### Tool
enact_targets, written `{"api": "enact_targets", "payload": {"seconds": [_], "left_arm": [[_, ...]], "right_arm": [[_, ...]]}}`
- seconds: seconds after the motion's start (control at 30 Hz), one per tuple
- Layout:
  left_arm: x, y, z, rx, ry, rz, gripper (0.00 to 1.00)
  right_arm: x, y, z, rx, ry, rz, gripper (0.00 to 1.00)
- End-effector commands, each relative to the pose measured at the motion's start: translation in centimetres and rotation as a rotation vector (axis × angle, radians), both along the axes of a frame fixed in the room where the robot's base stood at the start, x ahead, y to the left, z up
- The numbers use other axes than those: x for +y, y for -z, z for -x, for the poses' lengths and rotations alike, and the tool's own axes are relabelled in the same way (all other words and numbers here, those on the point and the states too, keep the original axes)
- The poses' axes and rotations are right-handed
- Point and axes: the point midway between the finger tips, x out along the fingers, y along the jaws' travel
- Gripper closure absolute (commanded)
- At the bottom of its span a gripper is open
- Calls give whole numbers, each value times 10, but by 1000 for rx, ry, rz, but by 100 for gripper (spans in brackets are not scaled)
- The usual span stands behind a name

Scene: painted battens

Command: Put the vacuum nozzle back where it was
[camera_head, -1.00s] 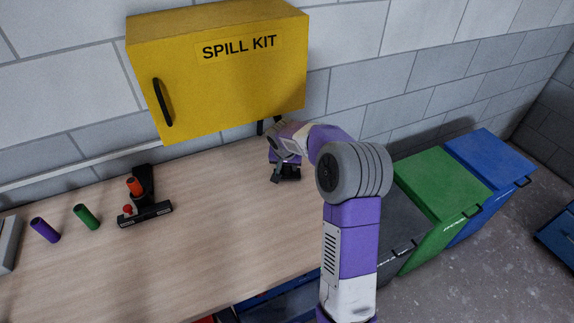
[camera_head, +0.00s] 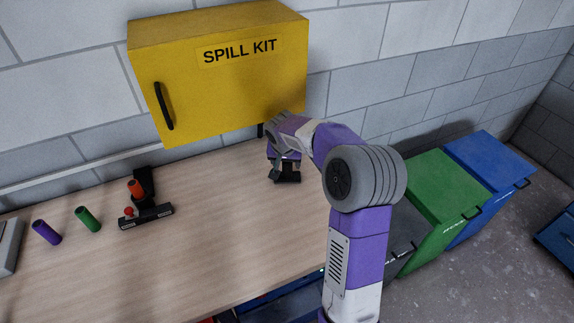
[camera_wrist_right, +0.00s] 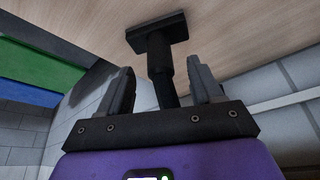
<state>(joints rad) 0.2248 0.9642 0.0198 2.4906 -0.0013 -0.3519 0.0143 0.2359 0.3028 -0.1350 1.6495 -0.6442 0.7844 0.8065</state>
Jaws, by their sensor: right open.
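The vacuum nozzle (camera_wrist_right: 167,85) shows in the right wrist view as a black tube ending in a flat rectangular head (camera_wrist_right: 156,33) against the wooden worktop. I cannot tell whether the head touches the wood. My right gripper (camera_wrist_right: 160,68) is open, with one finger on each side of the tube and a gap visible at both sides. In the head view, my right gripper (camera_head: 284,166) is low over the worktop below the yellow cabinet's right part. The arm and wrist hide much of what is there. My left gripper is not in view.
The yellow SPILL KIT cabinet (camera_head: 225,95) hangs close above the gripper. On the worktop (camera_head: 215,235) at left are a black device with an orange handle (camera_head: 146,215), a green cylinder (camera_head: 88,218) and a purple cylinder (camera_head: 46,232). Green (camera_head: 440,185) and blue (camera_head: 488,165) bins stand right.

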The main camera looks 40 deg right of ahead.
Motion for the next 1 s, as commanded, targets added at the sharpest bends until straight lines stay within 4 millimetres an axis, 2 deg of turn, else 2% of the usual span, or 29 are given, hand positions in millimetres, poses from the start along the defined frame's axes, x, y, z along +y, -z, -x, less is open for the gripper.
{"api": "enact_targets", "payload": {"seconds": [0.03,0.1,0.33,0.5,1.0], "left_arm": [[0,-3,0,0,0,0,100],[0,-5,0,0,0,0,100],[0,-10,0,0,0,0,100],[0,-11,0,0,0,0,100],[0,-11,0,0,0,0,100]], "right_arm": [[4,-14,3,-3,-1,0,35],[8,-28,7,-3,-2,1,35],[18,-59,16,-1,0,0,35],[21,-66,19,2,-1,0,35],[20,-66,19,1,0,0,35]]}}
